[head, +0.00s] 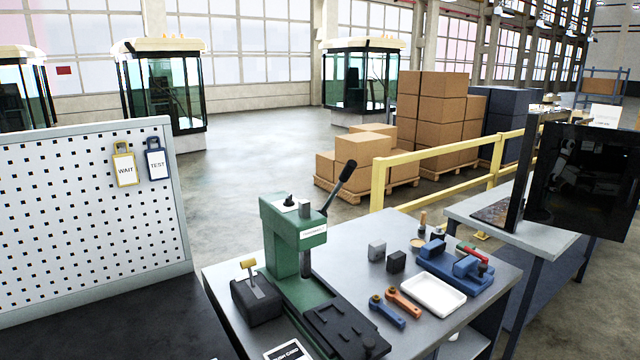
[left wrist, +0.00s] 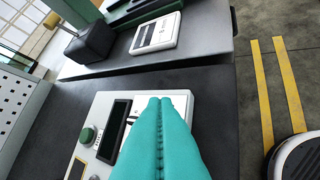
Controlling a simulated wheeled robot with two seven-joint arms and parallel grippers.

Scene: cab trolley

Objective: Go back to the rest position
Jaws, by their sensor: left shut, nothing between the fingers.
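My left gripper (left wrist: 167,102) shows in the left wrist view as two teal fingers pressed together with nothing between them. It is over a pale panel box with a dark display and a green button (left wrist: 87,135) on the dark bench top (left wrist: 215,95). The fingers hide part of this box, and I cannot tell whether they touch it. Neither gripper shows in the head view. My right gripper is not in view.
The grey table (head: 345,240) carries a green press (head: 295,235), a black block (head: 257,300), a white tray (head: 433,292) and small tools. A pegboard (head: 85,215) stands at left. A monitor (head: 585,180) is at right, near a yellow railing (head: 440,160).

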